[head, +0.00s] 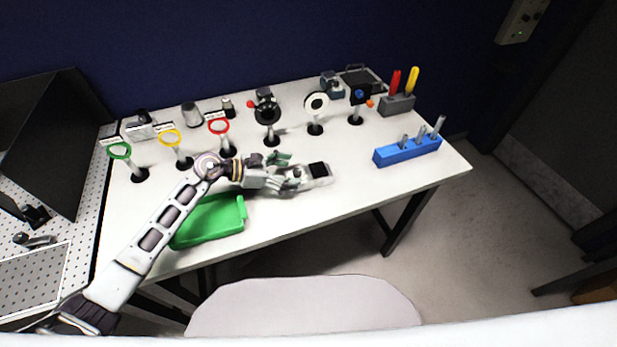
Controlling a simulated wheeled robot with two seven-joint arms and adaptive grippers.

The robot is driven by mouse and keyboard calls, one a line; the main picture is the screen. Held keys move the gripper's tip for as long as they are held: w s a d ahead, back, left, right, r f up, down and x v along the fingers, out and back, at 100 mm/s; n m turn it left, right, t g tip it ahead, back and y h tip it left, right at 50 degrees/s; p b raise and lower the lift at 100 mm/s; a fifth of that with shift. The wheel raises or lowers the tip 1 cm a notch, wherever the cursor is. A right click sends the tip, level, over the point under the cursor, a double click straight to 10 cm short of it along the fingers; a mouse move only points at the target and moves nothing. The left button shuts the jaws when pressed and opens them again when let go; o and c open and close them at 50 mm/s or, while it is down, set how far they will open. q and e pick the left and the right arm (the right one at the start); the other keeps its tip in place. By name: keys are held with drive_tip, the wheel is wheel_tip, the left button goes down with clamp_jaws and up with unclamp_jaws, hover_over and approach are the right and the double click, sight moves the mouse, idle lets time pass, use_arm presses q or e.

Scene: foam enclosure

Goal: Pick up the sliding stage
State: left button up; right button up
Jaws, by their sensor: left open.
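A small pale block with a dark square top (318,171), which looks like the sliding stage, lies on the white table near its front edge, right of the green tray. My left gripper (292,172) reaches in from the left, low over the table, with its fingers apart. Its fingertips are at the left end of the block. I cannot tell whether they touch it, and part of that end is hidden by the fingers. My right gripper is not in view.
A green tray (212,222) lies partly under my left arm.

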sight(305, 174)
use_arm(q)
drive_tip(key=shift+d, duration=0.15)
drive_tip(key=shift+s+p+x, duration=0.2)
drive_tip(key=shift+p+x, duration=0.55)
drive_tip(key=shift+x, duration=1.8)
drive_tip(key=c, duration=1.6)
drive_tip(key=shift+r, duration=0.1)
drive_tip(key=shift+w+r, duration=0.1)
drive_tip(key=shift+r, duration=0.55)
drive_tip(key=shift+r+b, duration=0.45)
drive_tip(key=shift+r, duration=3.85)
